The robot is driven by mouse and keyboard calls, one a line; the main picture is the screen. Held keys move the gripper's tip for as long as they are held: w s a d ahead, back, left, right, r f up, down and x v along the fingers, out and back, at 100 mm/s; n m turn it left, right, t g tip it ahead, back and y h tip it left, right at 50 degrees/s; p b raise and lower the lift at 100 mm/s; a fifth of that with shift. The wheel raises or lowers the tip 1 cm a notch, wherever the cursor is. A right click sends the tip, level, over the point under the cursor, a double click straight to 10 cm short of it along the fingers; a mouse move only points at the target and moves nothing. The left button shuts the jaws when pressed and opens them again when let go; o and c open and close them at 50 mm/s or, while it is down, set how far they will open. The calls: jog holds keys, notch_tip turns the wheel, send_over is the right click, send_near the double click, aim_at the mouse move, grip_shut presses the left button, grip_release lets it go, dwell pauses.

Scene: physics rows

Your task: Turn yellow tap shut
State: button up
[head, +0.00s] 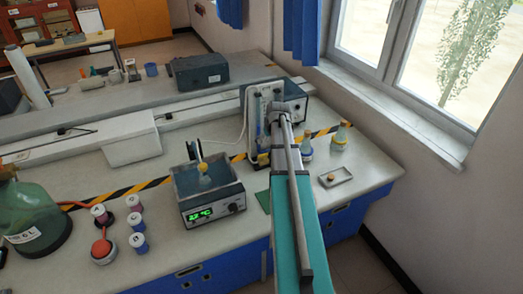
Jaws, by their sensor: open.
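A small yellow part (263,159), which looks like the yellow tap, shows low on an upright apparatus (254,112) with a glass tube and a pale back panel. It is just left of my arm. Its handle angle is too small to tell. My gripper (277,112) is at the far end of my teal and grey arm, in front of the apparatus and above the yellow part in the picture. It is open, and its fingers are hard to make out. I see nothing held in it. My arm hides the right part of the apparatus.
A water bath (212,212) with a green display stands left of my arm. A large green bottle (30,215) and several small jars are at the left. Striped tape crosses the bench.

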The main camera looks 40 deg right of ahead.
aim_at(263, 155)
jog(key=shift+d, duration=0.25)
jog(key=shift+w+f, duration=0.1)
jog(key=b+x, duration=1.2)
jog(key=x, duration=0.1)
jog(key=shift+w+f+b, duration=0.15)
jog(key=shift+f+b, duration=0.05)
jog(key=shift+b, duration=0.2)
dwell(0.5)
jog(key=c, duration=1)
